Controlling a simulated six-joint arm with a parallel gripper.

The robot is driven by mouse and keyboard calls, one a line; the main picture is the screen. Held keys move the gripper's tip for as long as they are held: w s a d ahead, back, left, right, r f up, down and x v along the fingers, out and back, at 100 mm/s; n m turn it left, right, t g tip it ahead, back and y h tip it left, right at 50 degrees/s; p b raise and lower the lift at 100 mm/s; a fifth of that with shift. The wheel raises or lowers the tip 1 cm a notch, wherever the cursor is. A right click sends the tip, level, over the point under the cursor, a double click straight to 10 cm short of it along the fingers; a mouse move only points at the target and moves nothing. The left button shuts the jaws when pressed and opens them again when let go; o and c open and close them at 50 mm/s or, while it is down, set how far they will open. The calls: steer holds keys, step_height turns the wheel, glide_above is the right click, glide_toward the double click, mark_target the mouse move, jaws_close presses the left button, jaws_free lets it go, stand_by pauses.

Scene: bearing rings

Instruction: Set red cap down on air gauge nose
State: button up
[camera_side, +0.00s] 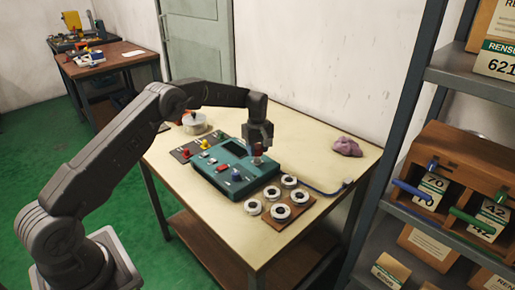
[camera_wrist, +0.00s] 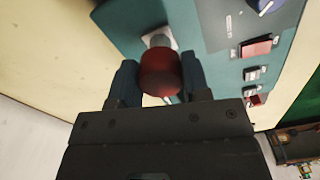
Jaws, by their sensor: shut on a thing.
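The red cap (camera_wrist: 160,72) is between the two fingers of my gripper (camera_wrist: 158,80) in the wrist view, and the fingers are shut on it. The teal air gauge (camera_side: 212,178) lies on the table. Its pale, rounded nose (camera_wrist: 158,39) shows just beyond the cap in the wrist view. The cap overlaps part of the nose there, and I cannot tell whether they touch. In the side view my gripper (camera_side: 258,147) points down over the gauge's right end, with the cap small and partly hidden beneath it.
Several bearing rings (camera_side: 289,181) stand at the table's front, some on a brown board (camera_side: 282,212). A dark mat with coloured caps (camera_side: 182,153) and a round metal container (camera_side: 194,124) are left of the gauge. A purple cloth (camera_side: 347,147) lies right. Shelving (camera_side: 445,80) stands beyond the table's right edge.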

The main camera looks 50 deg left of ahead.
mark_target(258, 157)
steer(key=shift+f, duration=0.2)
steer(key=shift+f, duration=0.7)
steer(key=shift+f, duration=0.8)
stand_by(1.2)
steer(key=o, duration=1)
steer(key=shift+r, duration=3.75)
